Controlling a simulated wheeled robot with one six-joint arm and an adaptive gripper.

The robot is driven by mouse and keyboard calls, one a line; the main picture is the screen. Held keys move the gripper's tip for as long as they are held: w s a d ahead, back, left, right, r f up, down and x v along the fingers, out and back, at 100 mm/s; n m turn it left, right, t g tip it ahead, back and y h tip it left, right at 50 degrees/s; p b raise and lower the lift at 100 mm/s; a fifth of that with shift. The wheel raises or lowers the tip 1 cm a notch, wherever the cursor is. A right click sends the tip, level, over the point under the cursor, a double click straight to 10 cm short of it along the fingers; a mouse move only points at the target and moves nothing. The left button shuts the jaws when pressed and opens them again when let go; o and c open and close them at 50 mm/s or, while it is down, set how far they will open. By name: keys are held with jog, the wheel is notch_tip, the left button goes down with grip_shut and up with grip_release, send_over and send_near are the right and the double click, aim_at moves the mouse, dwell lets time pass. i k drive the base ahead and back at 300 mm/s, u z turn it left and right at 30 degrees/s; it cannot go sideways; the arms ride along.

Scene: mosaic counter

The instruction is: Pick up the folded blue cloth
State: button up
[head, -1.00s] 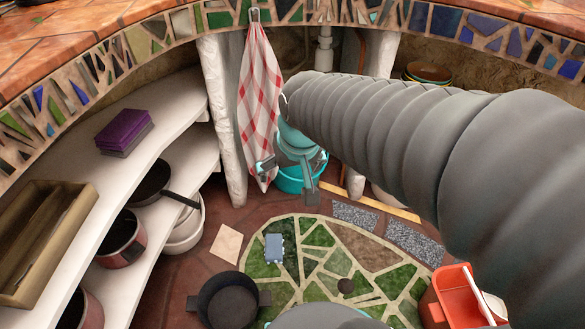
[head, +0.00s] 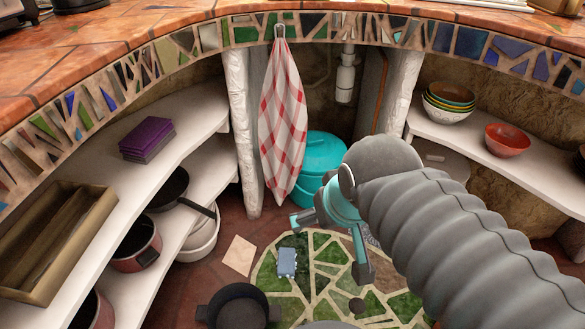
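A small light-blue patterned item (head: 287,262), seemingly the folded blue cloth, lies flat on the green mosaic round (head: 330,268) on the floor. My gripper (head: 331,247) is above the floor, up and to the right of the cloth in the picture. Its two fingers are spread wide with nothing between them. It is apart from the cloth; its exact height cannot be told. The cloth is in full view.
A dark pot (head: 238,306) stands on the floor near the cloth, with a beige tile (head: 240,255) to the cloth's left. A checked towel (head: 283,120) hangs behind, beside a turquoise bin (head: 322,155). White shelves (head: 180,140) with pans curve along the left.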

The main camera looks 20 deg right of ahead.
aim_at(286, 264)
jog(key=z, duration=1.85)
jog(key=k, duration=0.85)
jog(key=u, duration=1.65)
jog(key=i, duration=0.5)
